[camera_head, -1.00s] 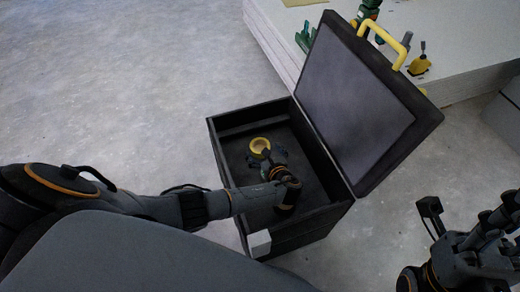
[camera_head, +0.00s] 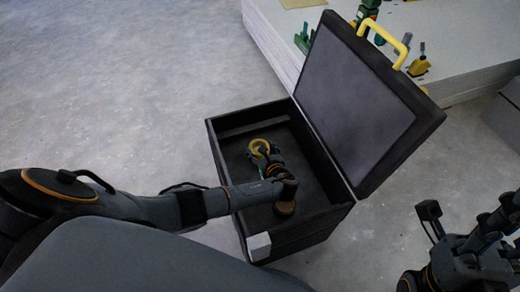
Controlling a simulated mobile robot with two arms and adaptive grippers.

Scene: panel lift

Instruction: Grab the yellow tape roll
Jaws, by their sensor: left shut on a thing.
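The yellow tape roll (camera_head: 260,146) is a small ring inside the open black toolbox (camera_head: 222,158), towards its far end. My left arm reaches over the box's left wall, and my left gripper (camera_head: 264,153) is at the near edge of the roll, shut on it. The fingertips are small and partly hidden by the wrist. My right arm shows at the bottom right, outside the box; its fingertips are not clearly seen.
The box's lid stands open on the right, with a yellow handle (camera_head: 385,42) on top. Behind it, stacked pale panels (camera_head: 465,50) carry several tools, among them a yellow one (camera_head: 419,66). Bare concrete floor (camera_head: 120,90) lies to the left.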

